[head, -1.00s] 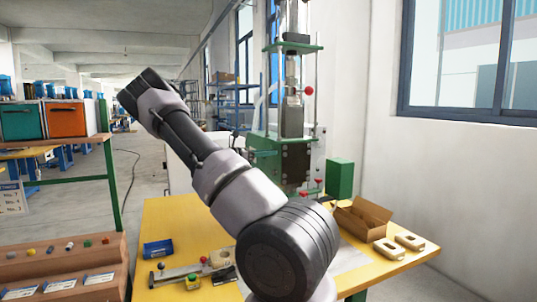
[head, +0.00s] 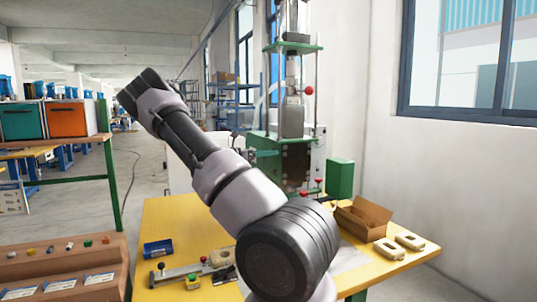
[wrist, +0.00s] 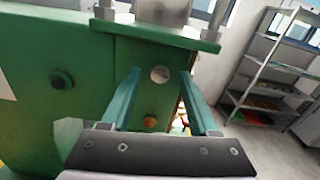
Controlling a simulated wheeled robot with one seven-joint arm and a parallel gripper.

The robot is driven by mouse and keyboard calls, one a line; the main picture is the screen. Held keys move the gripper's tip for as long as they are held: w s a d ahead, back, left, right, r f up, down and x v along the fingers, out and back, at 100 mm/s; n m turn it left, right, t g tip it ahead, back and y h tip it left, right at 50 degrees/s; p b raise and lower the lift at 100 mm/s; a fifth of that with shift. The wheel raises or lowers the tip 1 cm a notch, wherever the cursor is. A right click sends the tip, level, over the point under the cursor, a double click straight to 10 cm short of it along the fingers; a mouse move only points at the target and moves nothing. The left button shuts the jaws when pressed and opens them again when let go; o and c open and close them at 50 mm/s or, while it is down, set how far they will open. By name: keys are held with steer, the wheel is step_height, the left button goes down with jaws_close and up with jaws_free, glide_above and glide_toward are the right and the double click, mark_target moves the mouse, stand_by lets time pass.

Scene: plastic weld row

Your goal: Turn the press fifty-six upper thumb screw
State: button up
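The green press (head: 290,160) stands at the back of the yellow table in the head view. In the wrist view its green body (wrist: 35,60) fills the left and middle. A round silver screw head (wrist: 160,74) sits on its narrow face, with an orange-brown round knob (wrist: 150,121) below it. The silver one appears to be the upper thumb screw. My gripper (wrist: 160,75) is open, its two teal fingers pointing at this face, one either side of the silver head with visible gaps. Contact depth is unclear. My arm hides most of the gripper in the head view.
A black round knob (wrist: 62,80) protrudes from the press's left face. A green ledge (wrist: 165,34) overhangs the screw head. A grey shelf rack (wrist: 270,65) stands to the right. The table holds a cardboard box (head: 362,218), a blue box (head: 158,249) and small fixtures.

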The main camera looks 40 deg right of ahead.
steer(key=v, duration=1)
steer(key=shift+a, duration=0.4)
